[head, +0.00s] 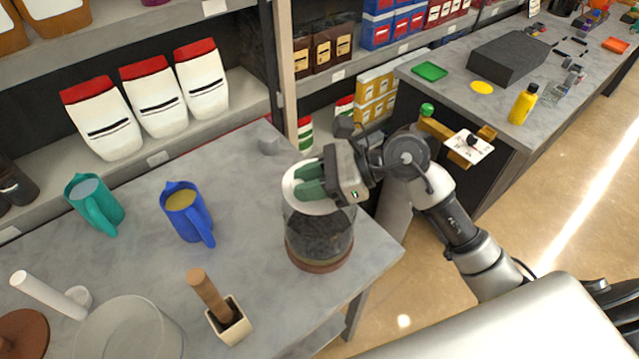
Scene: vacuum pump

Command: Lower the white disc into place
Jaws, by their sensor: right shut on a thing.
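The white disc (296,188) is at the mouth of a clear glass jar (318,238) with dark contents and a brown base. The jar stands upright near the right edge of the grey table. My right gripper (311,180), with green fingers, comes in from the right and is shut on the white disc. Its fingers hide part of the disc. I cannot tell whether the disc touches the jar's rim.
A blue jug (188,214) and a teal jug (95,204) stand left of the jar. A wooden-handled tool in a square holder (229,320) and a clear bowl (128,328) are in front. Shelves with white bags (154,98) rise behind. The table's middle is clear.

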